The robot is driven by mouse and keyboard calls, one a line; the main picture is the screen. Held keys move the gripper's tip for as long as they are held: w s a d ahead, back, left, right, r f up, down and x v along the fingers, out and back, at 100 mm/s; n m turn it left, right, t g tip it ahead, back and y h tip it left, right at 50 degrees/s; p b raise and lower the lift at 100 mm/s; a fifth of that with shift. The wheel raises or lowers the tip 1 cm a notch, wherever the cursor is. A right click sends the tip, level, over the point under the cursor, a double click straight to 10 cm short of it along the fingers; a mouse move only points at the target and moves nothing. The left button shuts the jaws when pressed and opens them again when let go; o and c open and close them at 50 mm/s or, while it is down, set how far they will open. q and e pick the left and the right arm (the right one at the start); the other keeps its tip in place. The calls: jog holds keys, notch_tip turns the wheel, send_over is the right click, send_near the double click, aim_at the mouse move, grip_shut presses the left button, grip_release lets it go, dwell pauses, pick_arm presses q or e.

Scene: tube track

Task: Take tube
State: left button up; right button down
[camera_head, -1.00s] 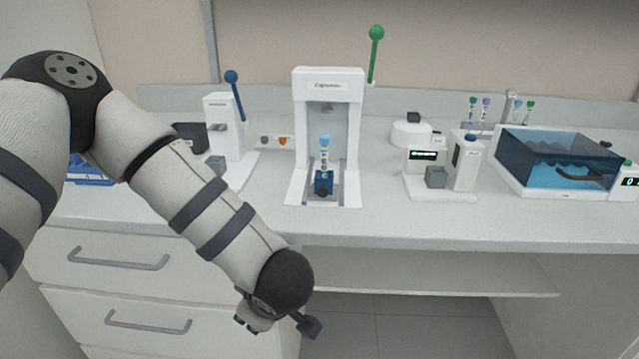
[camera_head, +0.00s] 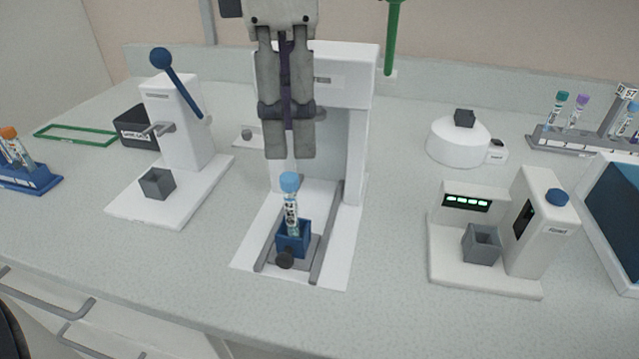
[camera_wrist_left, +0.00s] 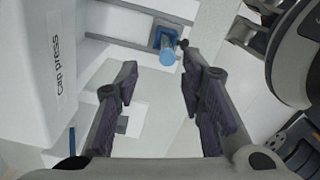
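The tube (camera_head: 291,212) with a light blue cap stands upright in a small blue holder (camera_head: 294,244) on the sliding base of the white cap press (camera_head: 350,195). In the left wrist view its blue cap (camera_wrist_left: 168,54) shows beyond the fingertips. My left gripper (camera_head: 289,155) points down above and behind the cap in the head view. Its two fingers are apart with nothing between them, as the left wrist view also shows (camera_wrist_left: 158,72). The gripper hides part of the press. My right gripper is not in view.
A white device with a blue-knobbed lever (camera_head: 180,125) stands left of the press. A device with a green display (camera_head: 467,205) stands to the right. A rack with several tubes (camera_head: 570,140) is at the far right, and a blue rack (camera_head: 28,182) at the far left. The front counter is clear.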

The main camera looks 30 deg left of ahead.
aim_at(292, 208)
pick_arm(q)
jog(key=f, duration=0.1)
jog(key=s+f, duration=0.1)
jog(key=f, duration=0.2)
jog(key=shift+s, duration=0.3)
jog(key=f, duration=0.7)
jog(key=shift+w, duration=0.25)
grip_shut()
